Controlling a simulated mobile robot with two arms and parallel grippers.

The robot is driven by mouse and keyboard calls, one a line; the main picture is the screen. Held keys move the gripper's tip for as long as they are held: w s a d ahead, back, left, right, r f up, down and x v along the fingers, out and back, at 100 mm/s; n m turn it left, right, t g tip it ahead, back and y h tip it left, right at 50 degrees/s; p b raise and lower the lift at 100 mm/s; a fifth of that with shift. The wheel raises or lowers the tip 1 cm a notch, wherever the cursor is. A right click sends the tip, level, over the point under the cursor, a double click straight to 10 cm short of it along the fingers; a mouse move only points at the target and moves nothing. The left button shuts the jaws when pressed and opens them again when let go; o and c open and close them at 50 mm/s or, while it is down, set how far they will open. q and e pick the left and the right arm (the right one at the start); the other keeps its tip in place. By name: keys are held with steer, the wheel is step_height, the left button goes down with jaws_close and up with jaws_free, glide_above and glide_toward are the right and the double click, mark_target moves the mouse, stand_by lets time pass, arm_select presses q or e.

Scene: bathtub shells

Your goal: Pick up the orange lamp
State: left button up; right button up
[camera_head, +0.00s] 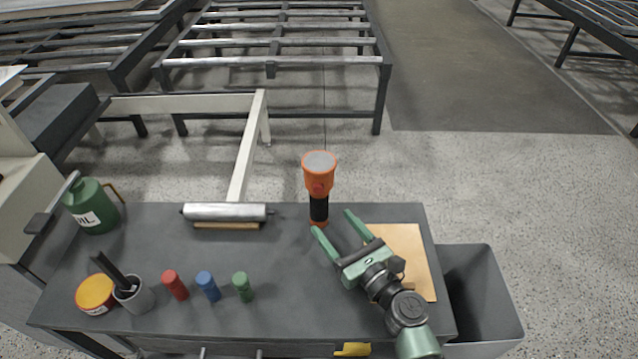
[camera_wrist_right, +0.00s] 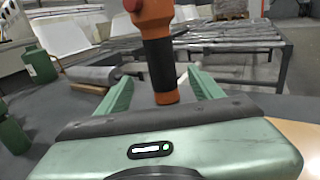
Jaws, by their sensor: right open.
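The orange lamp (camera_head: 318,178), a torch with a black grip and a wide orange head, stands upright near the back edge of the grey table (camera_head: 290,265). My right gripper (camera_head: 331,221) is open and empty, reaching in from the front right, its fingertips close to the lamp's lower part. In the right wrist view the lamp's black grip (camera_wrist_right: 159,62) appears between the two spread fingers, and its top is cut off. I cannot tell whether a finger touches it. My left gripper is not in view.
A metal roller (camera_head: 225,212) lies left of the lamp. Red (camera_head: 174,285), blue (camera_head: 208,286) and green (camera_head: 242,287) cylinders stand at the front. A green oil can (camera_head: 91,205) is far left. A tan board (camera_head: 408,258) lies under my right arm; a grey bin (camera_head: 480,290) is right.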

mark_target(324, 208)
steer(key=shift+w, duration=0.35)
steer(key=shift+w+a, duration=0.2)
steer(key=shift+w, duration=0.15)
steer(key=shift+w+a+r, duration=0.3)
steer(key=shift+w+a, duration=0.25)
steer(key=shift+w, duration=0.05)
steer(key=x, duration=0.4)
steer(key=shift+w+r+p, duration=0.15)
steer(key=shift+w+p, duration=0.15)
steer(key=shift+w+a, duration=0.2)
steer(key=shift+c, duration=1)
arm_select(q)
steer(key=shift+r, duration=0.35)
arm_select(e)
jaws_close()
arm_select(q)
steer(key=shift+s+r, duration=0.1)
arm_select(e)
steer(key=shift+r, duration=0.15)
